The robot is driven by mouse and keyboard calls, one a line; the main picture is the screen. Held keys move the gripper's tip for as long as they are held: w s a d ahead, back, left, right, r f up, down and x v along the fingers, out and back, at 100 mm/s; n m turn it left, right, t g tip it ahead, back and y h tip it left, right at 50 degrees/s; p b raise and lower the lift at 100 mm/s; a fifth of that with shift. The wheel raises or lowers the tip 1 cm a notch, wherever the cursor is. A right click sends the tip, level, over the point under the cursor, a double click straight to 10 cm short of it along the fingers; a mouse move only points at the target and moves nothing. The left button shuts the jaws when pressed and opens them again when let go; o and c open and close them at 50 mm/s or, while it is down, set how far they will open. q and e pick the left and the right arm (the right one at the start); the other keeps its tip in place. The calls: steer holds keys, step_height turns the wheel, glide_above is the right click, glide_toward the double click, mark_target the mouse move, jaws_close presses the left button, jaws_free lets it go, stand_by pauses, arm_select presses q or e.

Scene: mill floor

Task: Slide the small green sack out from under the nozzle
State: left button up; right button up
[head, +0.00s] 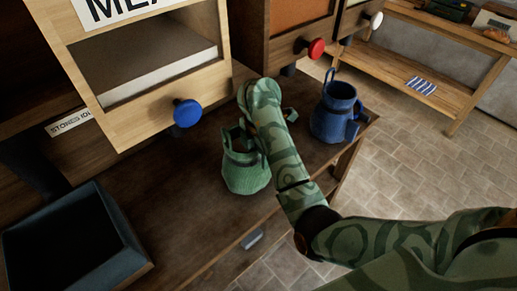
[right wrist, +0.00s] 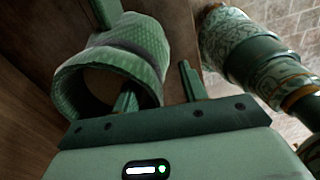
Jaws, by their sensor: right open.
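The small green sack (head: 246,174) stands upright on the dark wooden bench, in front of the bin with the blue knob. Its open mouth faces the camera in the right wrist view (right wrist: 150,45). My right gripper (head: 264,138) is at the sack's top, with the forearm coming in from the right. In the right wrist view the right gripper (right wrist: 158,92) is open; one finger overlaps the sack's mouth and the other is outside, to its right. I cannot tell whether either finger touches. No nozzle shows clearly above the green sack. My left gripper is not in view.
A blue sack (head: 334,117) with a loop handle stands right of the green one, near the bench's right end. A dark open tray (head: 133,235) is at the left. Wooden bins with a blue knob (head: 187,113) and a red knob (head: 316,49) overhang the bench's back.

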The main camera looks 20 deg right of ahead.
steer(key=shift+f+b, duration=0.5)
steer(key=shift+f, duration=0.85)
jaws_close()
steer(key=shift+r, duration=0.1)
stand_by(0.4)
